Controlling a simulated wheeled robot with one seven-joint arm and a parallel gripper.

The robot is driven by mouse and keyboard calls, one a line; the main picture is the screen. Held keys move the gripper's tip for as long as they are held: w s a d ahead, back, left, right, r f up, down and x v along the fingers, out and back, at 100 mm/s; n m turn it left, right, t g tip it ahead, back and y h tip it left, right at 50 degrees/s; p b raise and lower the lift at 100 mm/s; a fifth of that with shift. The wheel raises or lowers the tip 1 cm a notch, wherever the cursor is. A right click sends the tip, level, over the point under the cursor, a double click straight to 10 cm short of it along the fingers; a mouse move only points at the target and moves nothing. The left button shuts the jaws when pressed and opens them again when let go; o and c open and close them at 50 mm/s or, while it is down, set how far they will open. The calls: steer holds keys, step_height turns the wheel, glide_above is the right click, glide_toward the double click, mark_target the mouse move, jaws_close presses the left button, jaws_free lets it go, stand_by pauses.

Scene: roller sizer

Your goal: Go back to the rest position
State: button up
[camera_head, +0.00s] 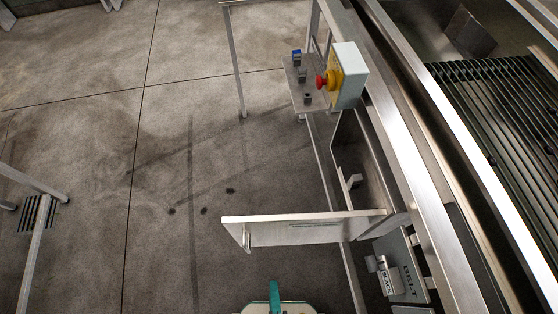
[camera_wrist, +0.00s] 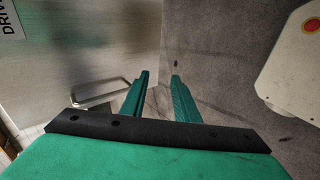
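My gripper (camera_wrist: 160,79) shows in the wrist view with two green fingers apart and nothing between them. In the head view only a green part of my arm's end shows at the bottom edge, in front of the swung-out door panel (camera_head: 290,230). In the wrist view a bare metal panel (camera_wrist: 95,45) fills the left side. It has a partly cut-off label reading "DRIV" (camera_wrist: 10,20) and a bent bar handle (camera_wrist: 98,93) to the left of the fingers. The fingers look apart from the handle.
The door panel stands out from the machine beside an open compartment (camera_head: 352,150). A box with a red emergency button (camera_head: 322,82) and a small switch plate (camera_head: 306,85) are above it. A "BELT" plate (camera_head: 410,268) is at lower right. The floor (camera_head: 90,150) to the left is largely clear.

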steer(key=w+r+m+t, duration=0.2)
steer(key=w+r+m, duration=0.1)
steer(key=r+m, duration=0.5)
steer(key=w+d+r+m+t+h, duration=0.1)
steer(key=w+r+m+t, duration=0.2)
steer(key=r+m, duration=0.6)
steer(key=shift+w+d+m, duration=0.3)
steer(key=shift+w+m, duration=0.15)
steer(key=shift+m, duration=0.05)
